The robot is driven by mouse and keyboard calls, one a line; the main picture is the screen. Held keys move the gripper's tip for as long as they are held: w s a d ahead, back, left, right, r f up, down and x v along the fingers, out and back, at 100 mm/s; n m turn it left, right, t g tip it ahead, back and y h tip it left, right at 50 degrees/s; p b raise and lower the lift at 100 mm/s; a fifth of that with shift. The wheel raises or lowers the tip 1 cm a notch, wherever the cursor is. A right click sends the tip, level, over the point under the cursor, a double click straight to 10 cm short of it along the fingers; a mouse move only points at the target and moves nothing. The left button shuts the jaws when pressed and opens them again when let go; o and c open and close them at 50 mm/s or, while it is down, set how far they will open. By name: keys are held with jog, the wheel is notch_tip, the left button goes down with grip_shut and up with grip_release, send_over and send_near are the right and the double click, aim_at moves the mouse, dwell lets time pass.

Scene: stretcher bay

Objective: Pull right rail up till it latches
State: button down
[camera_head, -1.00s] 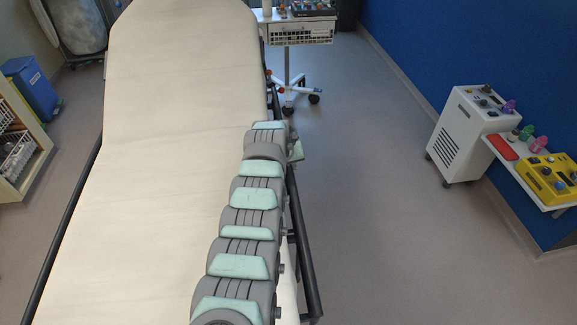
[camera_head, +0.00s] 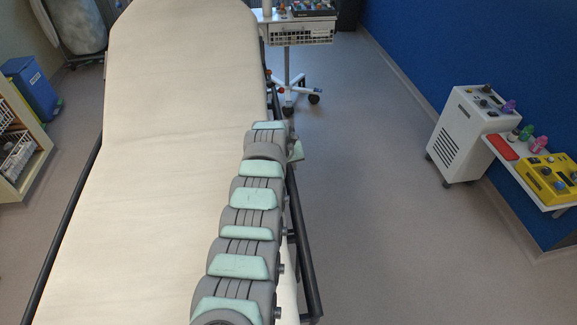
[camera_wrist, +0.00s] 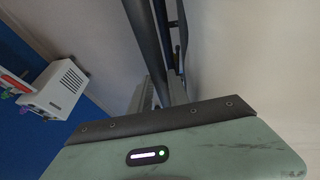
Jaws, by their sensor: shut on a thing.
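The right rail (camera_head: 304,245) is a dark bar frame along the right side of the cream stretcher (camera_head: 170,130). My arm lies over the stretcher's right edge and covers part of the rail. My gripper (camera_head: 296,150) is at the rail's far part, mostly hidden behind my wrist. In the wrist view, the rail's dark bar (camera_wrist: 146,38) runs down to my gripper (camera_wrist: 160,97), which is shut on it. The contact itself is partly hidden by the gripper's body. The latch cannot be made out.
A wheeled trolley (camera_head: 298,32) stands beyond the stretcher's far right. A white machine (camera_head: 470,135) and a wall shelf (camera_head: 525,165) with a yellow box stand along the blue wall. The floor right of the stretcher is clear. A blue bin (camera_head: 30,90) is at left.

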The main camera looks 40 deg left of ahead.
notch_tip(320, 180, up, 30)
jog(key=p, duration=0.8)
jog(key=c, duration=1.3)
grip_release()
jog(key=shift+f, duration=0.15)
jog(key=shift+o, duration=0.2)
jog(key=v, duration=1)
jog(key=shift+s+r, duration=0.15)
jog(key=shift+r, duration=0.2)
jog(key=shift+r, duration=0.1)
